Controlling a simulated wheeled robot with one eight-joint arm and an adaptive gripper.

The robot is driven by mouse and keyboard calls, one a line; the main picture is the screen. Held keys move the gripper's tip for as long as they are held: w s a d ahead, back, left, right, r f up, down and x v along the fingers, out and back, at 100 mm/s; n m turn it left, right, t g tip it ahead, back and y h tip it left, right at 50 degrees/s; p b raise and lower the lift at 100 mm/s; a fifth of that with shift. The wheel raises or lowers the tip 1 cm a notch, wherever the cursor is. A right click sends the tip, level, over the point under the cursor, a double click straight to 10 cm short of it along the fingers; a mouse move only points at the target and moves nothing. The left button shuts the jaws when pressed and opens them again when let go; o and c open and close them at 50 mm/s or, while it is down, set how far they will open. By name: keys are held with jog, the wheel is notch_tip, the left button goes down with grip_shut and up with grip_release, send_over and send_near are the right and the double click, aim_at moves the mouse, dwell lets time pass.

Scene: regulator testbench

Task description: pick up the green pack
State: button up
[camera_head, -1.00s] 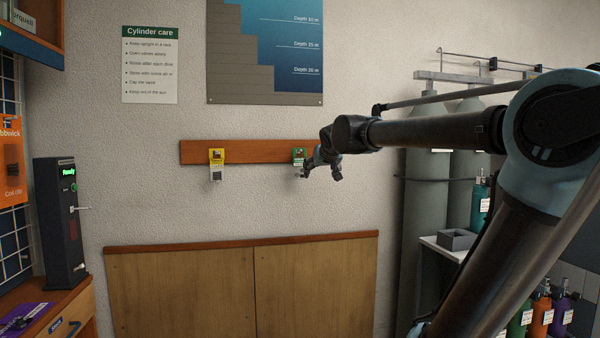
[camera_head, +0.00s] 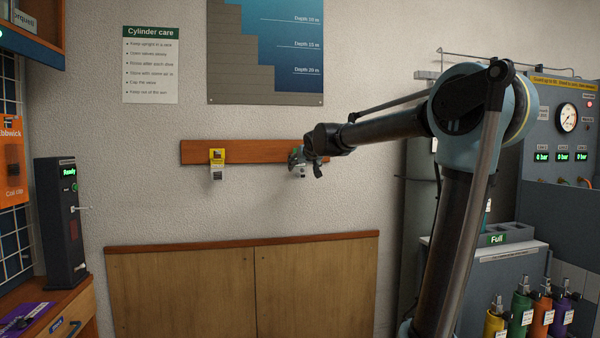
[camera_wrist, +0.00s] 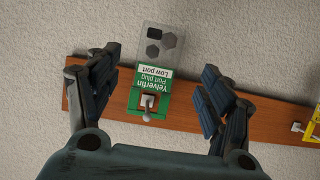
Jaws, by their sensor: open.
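The green pack (camera_wrist: 148,95) hangs from a hook on the wooden rail, seen upside down in the wrist view. It has a green label reading "Yelverfin Port plug, Low port" and a clear part with dark hexagonal pieces. My gripper (camera_wrist: 157,92) is open, with one finger to each side of the pack in that view. Gaps show between fingers and pack. I cannot tell how far the fingertips are from it in depth. In the head view my gripper (camera_head: 303,160) is at the rail and hides most of the pack.
The wooden rail (camera_head: 255,152) is fixed to the wall. A yellow pack (camera_head: 217,158) hangs on it to the left, and its edge shows in the wrist view (camera_wrist: 313,124). Wood panels (camera_head: 310,285) stand below. Several small cylinders (camera_head: 521,310) stand at lower right.

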aim_at(301, 167)
jog(key=shift+x, duration=3.85)
jog(key=shift+w+d+r, duration=0.1)
jog(key=shift+r, duration=0.05)
jog(key=c, duration=1.3)
jog(key=shift+o, duration=0.2)
jog(key=shift+r, duration=0.1)
